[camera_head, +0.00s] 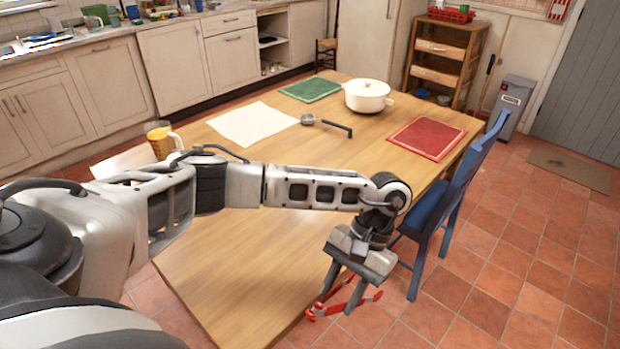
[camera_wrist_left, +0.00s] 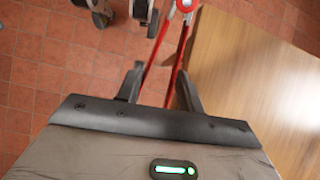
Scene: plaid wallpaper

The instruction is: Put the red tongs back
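The red tongs (camera_head: 345,303) are in my left gripper (camera_head: 348,284), off the front right edge of the wooden table (camera_head: 240,262), with the tiled floor behind them. In the left wrist view the two red arms of the tongs (camera_wrist_left: 165,52) run between the fingers of my left gripper (camera_wrist_left: 158,88) and meet at a pale joint at the top. The fingers appear closed against the tongs' arms. My right gripper is not in view.
On the table are a white pot (camera_head: 367,96), a black-handled ladle (camera_head: 325,124), a red mat (camera_head: 427,137), a green mat (camera_head: 311,89), a white cloth (camera_head: 252,123) and a yellow measuring jug (camera_head: 160,141). A blue chair (camera_head: 458,195) stands close at the right side.

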